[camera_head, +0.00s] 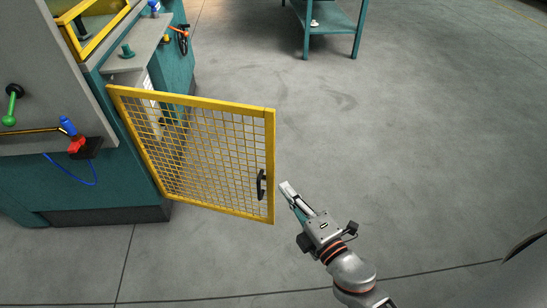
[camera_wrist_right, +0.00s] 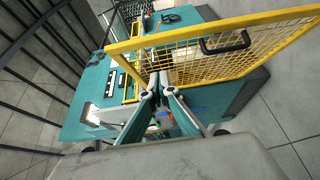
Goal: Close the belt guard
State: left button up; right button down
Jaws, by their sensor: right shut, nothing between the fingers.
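The belt guard (camera_head: 195,150) is a yellow-framed wire mesh door. It stands swung out from the teal and grey machine (camera_head: 90,190), attached at its left edge. Its black handle (camera_head: 262,185) is near the free right edge. My right gripper (camera_head: 287,188) is shut and empty, just right of that free edge and apart from the handle. In the right wrist view the shut fingers (camera_wrist_right: 158,82) appear in front of the guard's frame, with the handle (camera_wrist_right: 224,42) at upper right. My left gripper is not in view.
On the machine are a green ball-knob lever (camera_head: 12,105) and a red fitting (camera_head: 76,144) with a blue handle. A teal table (camera_head: 335,22) stands at the back. The grey floor right of the guard is clear. Dark bars (camera_wrist_right: 35,60) show at left in the wrist view.

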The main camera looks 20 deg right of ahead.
jog(key=p, duration=0.2)
send_near(267, 146)
jog(key=w+a, duration=0.3)
jog(key=a, duration=0.1)
jog(key=shift+w+d+f, duration=0.1)
jog(key=shift+w+d, duration=1.3)
jog(key=shift+w, duration=0.05)
jog(key=shift+w, duration=0.1)
